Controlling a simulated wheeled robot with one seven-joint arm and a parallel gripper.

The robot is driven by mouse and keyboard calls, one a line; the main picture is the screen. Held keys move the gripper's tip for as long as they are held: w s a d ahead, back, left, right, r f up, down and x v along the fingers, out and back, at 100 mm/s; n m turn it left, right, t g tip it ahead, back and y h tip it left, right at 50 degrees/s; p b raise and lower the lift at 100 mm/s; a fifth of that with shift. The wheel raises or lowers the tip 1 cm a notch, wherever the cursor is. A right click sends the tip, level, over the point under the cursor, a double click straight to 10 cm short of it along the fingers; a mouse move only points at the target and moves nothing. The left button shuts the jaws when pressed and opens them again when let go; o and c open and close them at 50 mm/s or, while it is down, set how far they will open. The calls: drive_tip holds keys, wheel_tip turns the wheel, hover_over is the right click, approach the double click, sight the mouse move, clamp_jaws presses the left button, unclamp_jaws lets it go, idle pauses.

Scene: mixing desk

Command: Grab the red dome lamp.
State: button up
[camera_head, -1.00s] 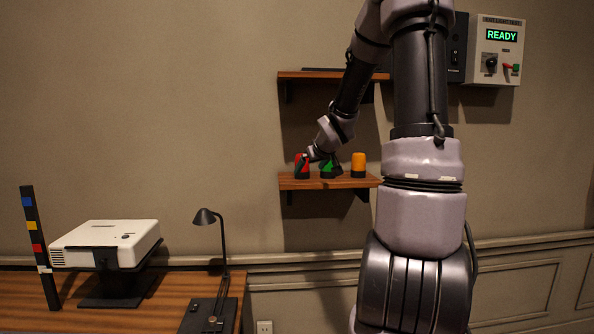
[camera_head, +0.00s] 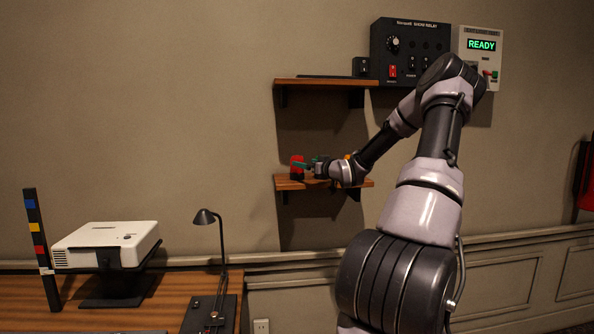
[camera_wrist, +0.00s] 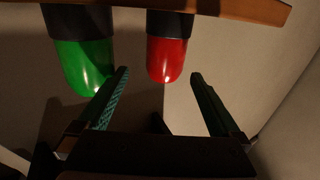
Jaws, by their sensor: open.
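The red dome lamp (camera_head: 296,166) stands at the left end of the lower wall shelf (camera_head: 290,184). In the wrist view the red lamp (camera_wrist: 167,58) hangs upside down in the picture, its dark base against the shelf edge. My gripper (camera_wrist: 160,85) is open, and the red dome lies between its finger lines, near the tips. A green dome lamp (camera_wrist: 84,66) is just outside the left finger in that view. In the head view my gripper (camera_head: 303,166) is beside the red lamp on its right and covers most of the green lamp. An orange lamp (camera_head: 347,157) is mostly hidden behind my arm.
An upper shelf (camera_head: 320,82) is above the lamps. A black control box (camera_head: 409,52) and a panel reading READY (camera_head: 481,50) are on the wall. A desk with a white projector (camera_head: 106,243) and a small desk lamp (camera_head: 206,217) is at the lower left.

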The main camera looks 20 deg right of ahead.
drive_tip(key=w, duration=0.2)
drive_tip(key=w+a, duration=0.1)
drive_tip(key=w, duration=0.2)
drive_tip(key=shift+w+a, duration=0.3)
drive_tip(key=shift+a, duration=0.05)
clamp_jaws()
